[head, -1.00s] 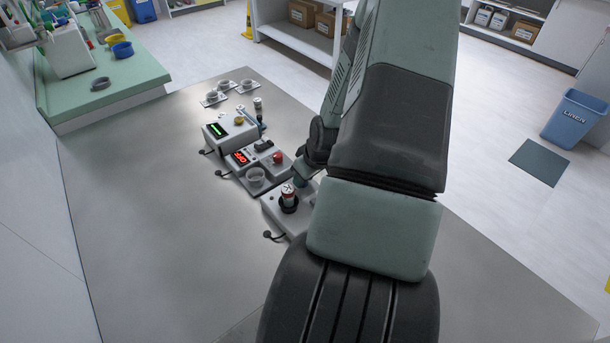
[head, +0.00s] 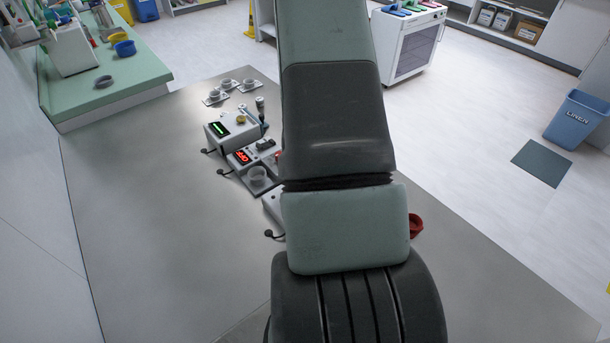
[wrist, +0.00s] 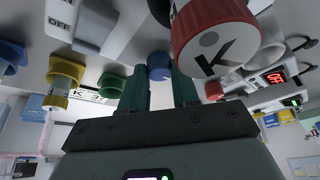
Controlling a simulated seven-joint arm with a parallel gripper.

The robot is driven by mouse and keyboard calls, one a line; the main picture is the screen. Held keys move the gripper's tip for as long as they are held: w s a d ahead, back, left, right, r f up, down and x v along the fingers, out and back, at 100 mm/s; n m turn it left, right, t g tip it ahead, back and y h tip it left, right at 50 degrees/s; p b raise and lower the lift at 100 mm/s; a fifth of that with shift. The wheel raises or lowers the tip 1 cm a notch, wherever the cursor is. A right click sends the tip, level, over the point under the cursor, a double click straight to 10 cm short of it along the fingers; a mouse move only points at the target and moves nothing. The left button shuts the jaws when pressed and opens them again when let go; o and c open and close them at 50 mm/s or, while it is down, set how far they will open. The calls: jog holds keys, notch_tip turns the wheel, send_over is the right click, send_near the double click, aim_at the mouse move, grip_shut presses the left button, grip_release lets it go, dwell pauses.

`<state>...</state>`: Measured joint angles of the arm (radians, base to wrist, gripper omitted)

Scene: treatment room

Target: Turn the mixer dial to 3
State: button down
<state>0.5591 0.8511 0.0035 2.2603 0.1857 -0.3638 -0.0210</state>
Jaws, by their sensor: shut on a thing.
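My gripper (wrist: 166,88) shows in the wrist view with two dark green fingers. They are closed on a blue round knob (wrist: 160,66) at their tips. I cannot read a scale or number on this knob, so its setting is unclear. A green knob (wrist: 111,82) and a yellow knob (wrist: 64,80) sit to its left. A large red and white cylinder marked K (wrist: 213,42) is close on the right. In the head view my arm hides the gripper and most of the near grey device (head: 272,205).
In the head view, a device with a red display (head: 242,156) and one with a green display (head: 219,129) stand left of my arm. Small cups (head: 227,84) stand behind them. A red object (head: 416,226) shows right of my arm. The table's left side (head: 140,220) is clear.

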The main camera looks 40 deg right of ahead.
jog(key=shift+m, duration=0.4)
jog(key=c, duration=0.8)
grip_release()
jog(key=shift+c, duration=0.2)
jog(key=v, duration=1)
jog(key=shift+a+r, duration=0.15)
jog(key=shift+r, duration=0.25)
